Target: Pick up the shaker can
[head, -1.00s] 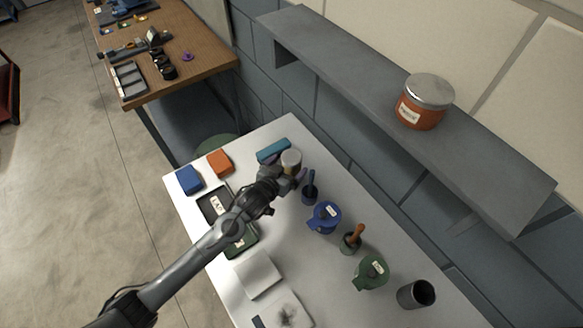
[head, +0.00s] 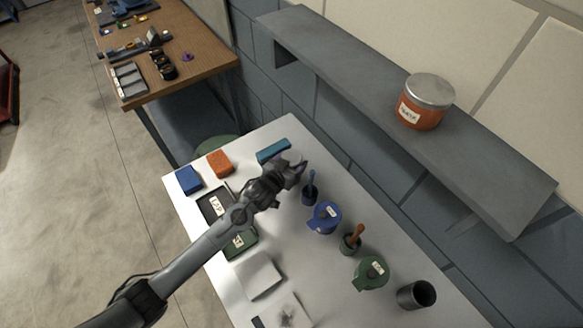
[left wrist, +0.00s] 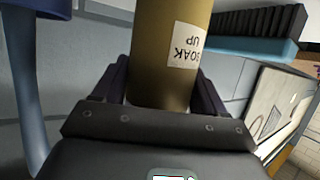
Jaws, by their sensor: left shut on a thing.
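The shaker can (left wrist: 160,60) is a brownish-gold cylinder with a white "SOAK UP" label, which reads upside down in the left wrist view. My left gripper (head: 294,170) is shut on it, with one dark finger on each side of the can in the left wrist view. In the head view the gripper is over the far left part of the white table, and the can is hidden or hard to make out there. Whether the can touches the table is unclear. My right gripper is not in view.
A teal brush (head: 273,150) lies behind. A grey shelf (head: 480,165) overhangs the right.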

